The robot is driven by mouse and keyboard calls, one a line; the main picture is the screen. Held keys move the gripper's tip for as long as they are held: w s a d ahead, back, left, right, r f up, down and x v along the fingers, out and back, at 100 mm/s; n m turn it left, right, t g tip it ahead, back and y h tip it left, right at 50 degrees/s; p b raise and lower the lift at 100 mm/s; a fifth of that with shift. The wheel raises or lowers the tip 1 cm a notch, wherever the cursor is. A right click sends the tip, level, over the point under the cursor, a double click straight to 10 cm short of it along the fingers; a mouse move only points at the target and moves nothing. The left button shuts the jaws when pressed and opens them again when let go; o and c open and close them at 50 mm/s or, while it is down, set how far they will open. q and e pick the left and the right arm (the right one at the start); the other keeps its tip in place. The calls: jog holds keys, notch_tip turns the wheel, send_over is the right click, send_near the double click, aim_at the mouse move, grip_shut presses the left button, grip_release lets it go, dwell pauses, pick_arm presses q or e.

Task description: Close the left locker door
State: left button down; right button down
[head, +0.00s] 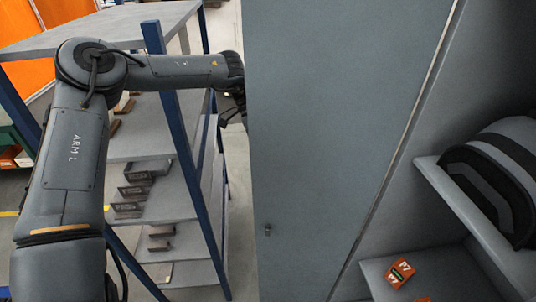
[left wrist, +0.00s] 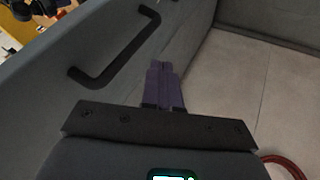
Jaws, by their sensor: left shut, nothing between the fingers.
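The left locker door (head: 335,130) stands open as a large grey panel in the middle of the head view. In the left wrist view, a grey panel that looks like the door's outer face (left wrist: 100,105) carries a black bar handle (left wrist: 122,55). My left gripper (left wrist: 161,66) is shut and empty, its fingers beside the panel, right of the handle and not around it. Contact with the panel cannot be told. In the head view this gripper (head: 236,112) is at the door's left edge, partly hidden behind it. My right gripper is out of view.
The locker's inside shows at the right, with a dark rounded helmet-like item (head: 500,175) on a shelf and an orange P7 box (head: 400,271) lower down. A blue-framed rack (head: 150,190) with metal parts stands behind my left arm. A red cable (left wrist: 285,165) lies on the floor.

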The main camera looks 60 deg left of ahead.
pick_arm(q)
jog(key=shift+s+d+r, duration=0.1)
jog(key=shift+s+d, duration=0.3)
jog(key=shift+d, duration=0.25)
jog(key=shift+s+d, duration=0.4)
jog(key=shift+d, duration=0.25)
